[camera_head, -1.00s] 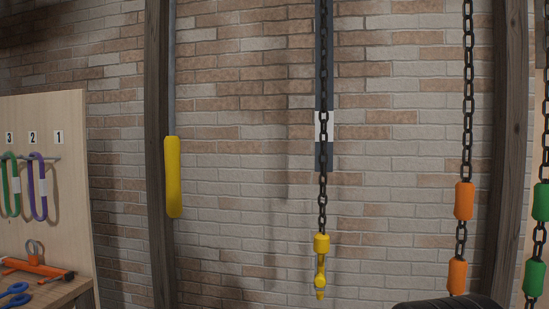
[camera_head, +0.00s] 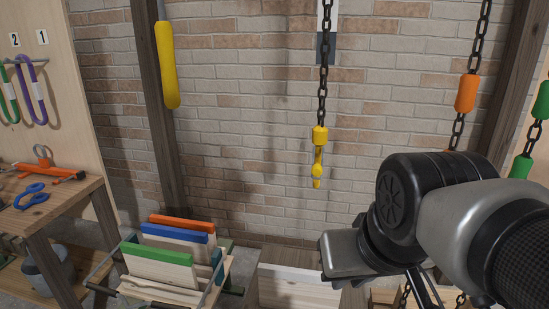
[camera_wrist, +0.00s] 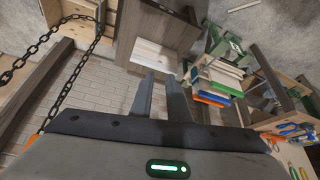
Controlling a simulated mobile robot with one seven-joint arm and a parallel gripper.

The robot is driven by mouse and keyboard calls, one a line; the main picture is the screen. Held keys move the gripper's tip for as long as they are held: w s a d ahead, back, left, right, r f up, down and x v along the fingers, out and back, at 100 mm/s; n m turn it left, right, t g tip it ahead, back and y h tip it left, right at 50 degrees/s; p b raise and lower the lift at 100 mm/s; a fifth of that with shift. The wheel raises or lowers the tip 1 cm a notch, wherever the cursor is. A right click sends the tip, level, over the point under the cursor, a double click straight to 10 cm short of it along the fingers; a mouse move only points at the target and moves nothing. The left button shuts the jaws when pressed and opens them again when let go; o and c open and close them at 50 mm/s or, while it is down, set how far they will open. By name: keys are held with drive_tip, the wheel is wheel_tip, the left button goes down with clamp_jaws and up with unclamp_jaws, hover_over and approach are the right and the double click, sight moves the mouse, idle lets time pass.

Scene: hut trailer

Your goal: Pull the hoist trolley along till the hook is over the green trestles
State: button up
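The yellow hook (camera_head: 317,170) hangs from a dark chain (camera_head: 322,90) in front of the brick wall in the head view. The trolley above it is out of view. Green frame parts, possibly the green trestles (camera_wrist: 236,48), show at the upper right of the wrist view; I cannot tell their full shape. A long yellow handle (camera_head: 170,65) hangs left of the hook, near a wooden post. My gripper (camera_wrist: 160,78) shows in the wrist view with two fingers apart and nothing between them. In the head view my arm is at the lower right, its fingers hidden.
Chains with orange grips (camera_head: 466,93) and green grips (camera_head: 521,167) hang at the right. A rack of boards with coloured edges (camera_head: 158,253) stands below the yellow handle. A workbench (camera_head: 60,208) with tools is at the left. A pale wooden box (camera_head: 300,290) stands low in the middle.

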drive_tip(key=shift+g, duration=0.4)
drive_tip(key=w+r+p, duration=0.2)
drive_tip(key=w, duration=0.1)
drive_tip(key=w+r+p, duration=0.2)
drive_tip(key=w+r, duration=0.1)
drive_tip(key=w+r+p, duration=0.2)
drive_tip(key=w+r, duration=0.1)
drive_tip(key=w, duration=0.1)
drive_tip(key=shift+d+r+p, duration=0.1)
drive_tip(key=shift+r+p, duration=0.05)
drive_tip(key=shift+p, duration=0.2)
clamp_jaws()
drive_tip(key=w+d+r+m+t+y+p, duration=0.15)
drive_tip(key=w+d+p, duration=0.3)
drive_tip(key=w, duration=0.45)
drive_tip(key=w+d+r+m+p, duration=0.25)
drive_tip(key=w+d, duration=0.25)
drive_tip(key=w, duration=0.3)
drive_tip(key=w+d+r+m+t+p, duration=0.15)
drive_tip(key=w+d+p, duration=0.25)
drive_tip(key=w, duration=0.5)
drive_tip(key=a+p+x, duration=0.2)
drive_tip(key=x, duration=1.1)
drive_tip(key=shift+w+a+r+m+g, duration=0.2)
drive_tip(key=shift+a+r+m+g, duration=0.15)
drive_tip(key=shift+a+r, duration=0.1)
drive_tip(key=shift+a, duration=0.1)
